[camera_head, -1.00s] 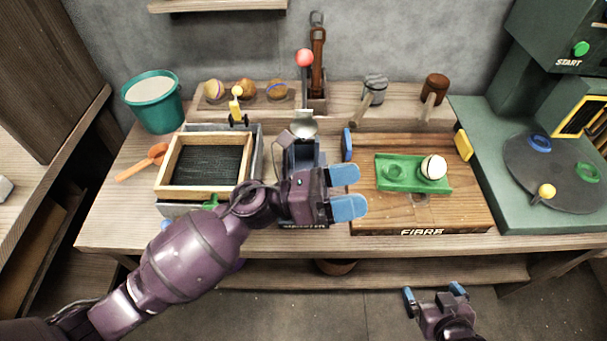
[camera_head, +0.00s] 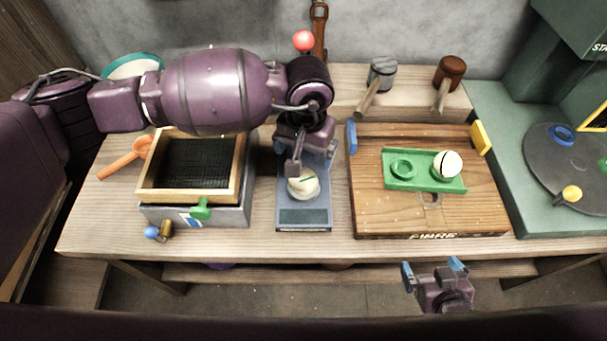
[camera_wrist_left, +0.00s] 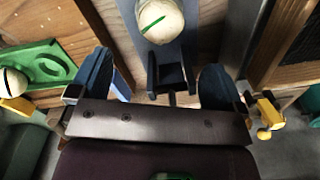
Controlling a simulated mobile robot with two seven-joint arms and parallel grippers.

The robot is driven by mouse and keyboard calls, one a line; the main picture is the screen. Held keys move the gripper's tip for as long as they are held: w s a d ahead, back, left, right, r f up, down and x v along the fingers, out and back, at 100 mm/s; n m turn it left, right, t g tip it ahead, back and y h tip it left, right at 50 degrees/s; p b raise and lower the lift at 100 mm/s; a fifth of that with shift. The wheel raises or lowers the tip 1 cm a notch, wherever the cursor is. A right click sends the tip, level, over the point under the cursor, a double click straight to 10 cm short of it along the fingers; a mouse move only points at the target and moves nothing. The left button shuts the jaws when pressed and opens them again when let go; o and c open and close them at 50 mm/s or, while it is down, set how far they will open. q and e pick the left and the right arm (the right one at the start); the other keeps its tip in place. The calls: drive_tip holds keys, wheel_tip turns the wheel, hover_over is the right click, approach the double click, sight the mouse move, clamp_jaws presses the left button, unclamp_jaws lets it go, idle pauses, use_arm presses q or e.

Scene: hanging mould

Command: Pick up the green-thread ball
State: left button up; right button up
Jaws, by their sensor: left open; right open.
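The green-thread ball (camera_head: 303,184), pale with a short green line, sits on a narrow blue-grey stand (camera_head: 303,217) in the middle of the table. It also shows at the top of the left wrist view (camera_wrist_left: 160,20). My left gripper (camera_head: 305,152) is open and empty, just behind the ball in the head view. In the left wrist view its blue fingers (camera_wrist_left: 157,85) are apart, with the ball beyond them. My right gripper (camera_head: 434,267) is open and empty, in front of the table's front edge.
A second pale ball with a dark line (camera_head: 448,164) sits in a green holder (camera_head: 424,183) on the wooden board at right. A wood-framed box (camera_head: 190,197) stands left of the stand. Two mallets (camera_head: 383,72) lie behind. My left arm hides the back left.

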sight(304, 174)
use_arm(q)
drive_tip(key=shift+w+a+f, duration=0.1)
drive_tip(key=shift+f, duration=0.15)
use_arm(e)
drive_tip(key=shift+s+f, duration=0.1)
drive_tip(key=shift+f, duration=0.05)
use_arm(q)
wheel_tip(304, 174, down, 4)
drive_tip(key=shift+f, duration=0.2)
use_arm(e)
drive_tip(key=shift+s+d+f, duration=0.1)
drive_tip(key=shift+s+f, duration=0.35)
drive_tip(key=shift+f, duration=0.05)
use_arm(q)
wheel_tip(304, 174, down, 4)
drive_tip(key=shift+w+f+b, duration=0.15)
drive_tip(key=shift+f+b, duration=0.1)
drive_tip(key=shift+b, duration=0.25)
use_arm(e)
drive_tip(key=shift+w+d+f, duration=0.1)
drive_tip(key=shift+w+f, duration=0.05)
use_arm(q)
drive_tip(key=shift+f, duration=0.65)
use_arm(e)
drive_tip(key=shift+w, duration=0.15)
drive_tip(key=shift+r, duration=0.2)
drive_tip(key=shift+a, duration=0.2)
